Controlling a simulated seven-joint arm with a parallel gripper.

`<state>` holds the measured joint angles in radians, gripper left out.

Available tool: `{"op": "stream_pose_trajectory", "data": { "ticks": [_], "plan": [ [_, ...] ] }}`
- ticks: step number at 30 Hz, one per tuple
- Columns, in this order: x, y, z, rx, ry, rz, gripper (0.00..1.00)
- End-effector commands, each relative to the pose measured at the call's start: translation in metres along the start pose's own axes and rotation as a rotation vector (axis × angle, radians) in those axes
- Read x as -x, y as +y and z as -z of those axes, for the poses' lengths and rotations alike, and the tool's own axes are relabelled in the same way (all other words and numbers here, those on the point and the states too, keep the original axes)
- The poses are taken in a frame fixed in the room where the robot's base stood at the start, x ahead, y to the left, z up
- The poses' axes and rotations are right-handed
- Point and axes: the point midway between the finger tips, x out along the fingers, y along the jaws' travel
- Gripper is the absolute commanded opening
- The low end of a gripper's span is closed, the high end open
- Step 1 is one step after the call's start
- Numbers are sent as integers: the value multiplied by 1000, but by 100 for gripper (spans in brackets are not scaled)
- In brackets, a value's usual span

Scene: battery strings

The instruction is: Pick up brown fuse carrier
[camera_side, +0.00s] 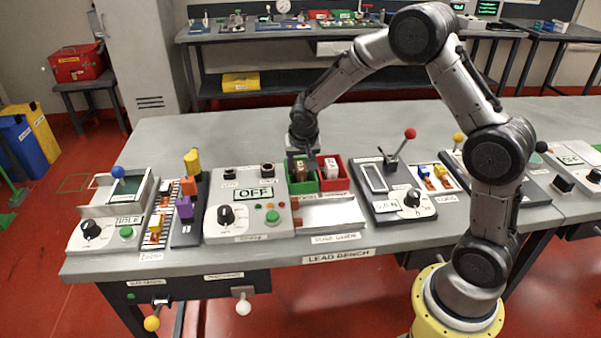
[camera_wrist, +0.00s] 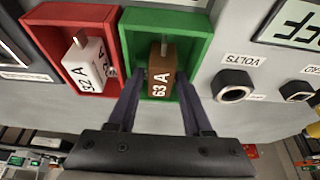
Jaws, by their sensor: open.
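The brown fuse carrier (camera_wrist: 160,72), marked 63 A, stands in the green bin (camera_wrist: 198,30). It also shows in the side view (camera_side: 300,172), in the green bin (camera_side: 304,187) left of the red one. My gripper (camera_wrist: 158,80) is open, with its two dark fingers reaching to the near edge of the green bin, one on each side of the brown carrier. In the side view my gripper (camera_side: 301,160) is just above the green bin. Whether the fingers touch the carrier cannot be told.
A white fuse carrier (camera_wrist: 90,62), marked 32 A, stands in the adjoining red bin (camera_wrist: 114,22). A panel with an OFF display (camera_side: 253,193) and sockets is beside the green bin. A panel with a red-knobbed lever (camera_side: 410,133) stands to the right.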

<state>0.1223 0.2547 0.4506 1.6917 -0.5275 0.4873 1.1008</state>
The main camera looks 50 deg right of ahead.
Motion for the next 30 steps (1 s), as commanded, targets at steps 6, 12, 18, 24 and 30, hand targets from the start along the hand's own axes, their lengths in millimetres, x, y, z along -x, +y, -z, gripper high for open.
{"op": "stream_pose_trajectory", "data": {
  "ticks": [6,12,18,24,30],
  "plan": [
    [0,0,0,0,0,0,39],
    [0,0,0,0,0,0,3],
    [1,0,0,0,1,1,0],
    [1,0,1,0,2,1,0],
    [10,-1,5,-1,4,2,0]
  ]
}}
